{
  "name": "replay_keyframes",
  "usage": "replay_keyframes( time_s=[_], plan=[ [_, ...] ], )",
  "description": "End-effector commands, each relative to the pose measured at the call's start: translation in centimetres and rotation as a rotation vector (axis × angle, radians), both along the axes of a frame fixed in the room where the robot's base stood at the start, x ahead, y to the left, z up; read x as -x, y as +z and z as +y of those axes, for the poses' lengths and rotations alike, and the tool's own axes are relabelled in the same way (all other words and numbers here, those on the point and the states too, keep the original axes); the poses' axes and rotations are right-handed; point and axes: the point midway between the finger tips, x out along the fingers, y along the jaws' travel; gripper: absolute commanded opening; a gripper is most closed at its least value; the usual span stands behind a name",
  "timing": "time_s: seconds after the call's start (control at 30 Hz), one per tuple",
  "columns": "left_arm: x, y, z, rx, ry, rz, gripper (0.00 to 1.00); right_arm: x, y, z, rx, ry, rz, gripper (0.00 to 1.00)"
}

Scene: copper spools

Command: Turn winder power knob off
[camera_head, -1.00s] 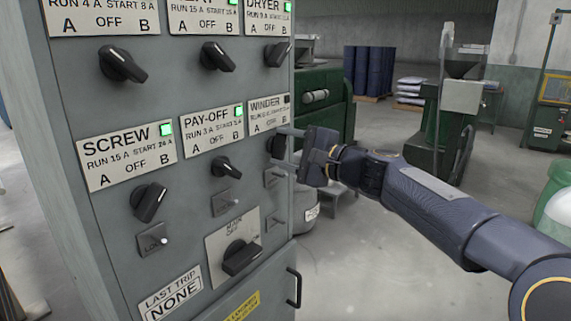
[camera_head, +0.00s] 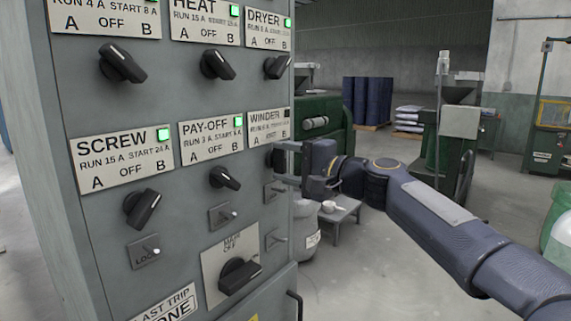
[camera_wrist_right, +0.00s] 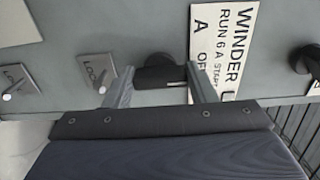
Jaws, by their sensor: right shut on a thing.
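The grey control cabinet carries the WINDER label (camera_head: 268,124), whose small lamp (camera_head: 287,113) is dark. Below it is the black winder knob (camera_head: 276,158), mostly hidden by my right gripper (camera_head: 284,163) in the head view. In the right wrist view the knob (camera_wrist_right: 158,76) sits between the two grey fingers of the gripper (camera_wrist_right: 160,86), which is shut on it. The knob's handle runs from finger to finger, and its pale mark is at the end toward the label (camera_wrist_right: 222,55). My left gripper is not in view.
The pay-off knob (camera_head: 224,178), dryer knob (camera_head: 277,67) and main switch (camera_head: 240,275) are close by on the panel. Small lock toggles (camera_head: 276,238) sit below the winder knob. Open floor (camera_head: 370,270) lies right of the cabinet.

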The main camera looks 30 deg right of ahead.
Motion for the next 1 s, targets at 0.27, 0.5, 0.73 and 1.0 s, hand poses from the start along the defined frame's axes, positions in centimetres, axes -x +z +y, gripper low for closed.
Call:
replay_keyframes(
  time_s=[0.27,0.5,0.73,1.0],
  plan=[
    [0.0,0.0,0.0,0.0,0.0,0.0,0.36,0.0,-0.1,0.0,0.0,0.001,0.002,0.72],
    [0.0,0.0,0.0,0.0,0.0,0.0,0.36,0.1,-0.1,0.0,-0.001,0.001,0.001,0.73],
    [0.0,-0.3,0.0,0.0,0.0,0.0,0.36,2.5,0.0,-1.1,0.0,-0.003,-0.001,0.73],
    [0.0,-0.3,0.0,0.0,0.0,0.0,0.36,6.4,0.0,-2.6,-0.001,-0.001,0.0,0.73]
  ],
)
